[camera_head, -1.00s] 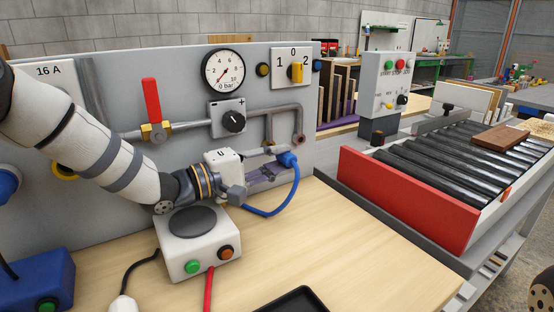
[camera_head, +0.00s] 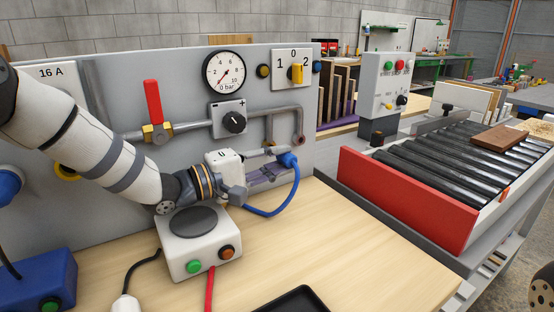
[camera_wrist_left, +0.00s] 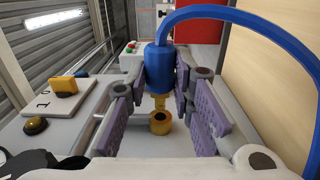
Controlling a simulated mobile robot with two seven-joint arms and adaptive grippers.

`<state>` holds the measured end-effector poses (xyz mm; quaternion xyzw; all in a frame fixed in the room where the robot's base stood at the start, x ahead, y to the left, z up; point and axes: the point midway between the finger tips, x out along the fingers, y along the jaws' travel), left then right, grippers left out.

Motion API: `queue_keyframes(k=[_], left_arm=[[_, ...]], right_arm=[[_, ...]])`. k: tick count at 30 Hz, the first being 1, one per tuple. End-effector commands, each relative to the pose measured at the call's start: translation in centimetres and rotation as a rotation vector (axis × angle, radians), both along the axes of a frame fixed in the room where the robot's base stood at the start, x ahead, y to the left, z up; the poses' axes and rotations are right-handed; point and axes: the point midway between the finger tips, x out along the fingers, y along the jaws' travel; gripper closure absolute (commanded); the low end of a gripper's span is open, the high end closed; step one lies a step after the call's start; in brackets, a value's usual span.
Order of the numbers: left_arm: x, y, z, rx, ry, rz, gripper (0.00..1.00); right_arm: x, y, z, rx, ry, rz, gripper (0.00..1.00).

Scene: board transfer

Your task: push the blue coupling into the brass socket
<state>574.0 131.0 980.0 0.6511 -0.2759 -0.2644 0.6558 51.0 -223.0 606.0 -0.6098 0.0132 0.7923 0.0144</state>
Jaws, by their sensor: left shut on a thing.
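The blue coupling (camera_wrist_left: 160,70) has a brass nose and a blue hose (camera_wrist_left: 240,22) attached. My left gripper (camera_wrist_left: 163,92) is shut on the coupling, which sits between the far ends of its purple-padded fingers. The brass socket (camera_wrist_left: 160,123) stands on the grey panel, and the brass nose points at it. Nose and socket look nearly in line and very close; I cannot tell whether they touch. In the head view the coupling (camera_head: 287,159) is at the tips of my left gripper (camera_head: 272,166), near the panel's right end; the socket is not discernible there. My right gripper is out of view.
The grey panel (camera_head: 100,120) carries a gauge (camera_head: 224,72), a red-handled valve (camera_head: 153,103) and pipes. A white button box (camera_head: 198,245) stands under my left wrist. A red-sided roller conveyor (camera_head: 405,200) is at the right.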

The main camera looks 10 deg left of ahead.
Motion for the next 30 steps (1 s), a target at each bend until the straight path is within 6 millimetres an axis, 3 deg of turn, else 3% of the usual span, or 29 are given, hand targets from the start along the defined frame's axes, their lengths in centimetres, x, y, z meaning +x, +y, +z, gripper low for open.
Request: queue_keyframes(k=[30], left_arm=[[1.0, 1.0, 0.0, -0.001, -0.001, 0.000, 1.00]], right_arm=[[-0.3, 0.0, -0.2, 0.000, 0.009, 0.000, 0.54]])
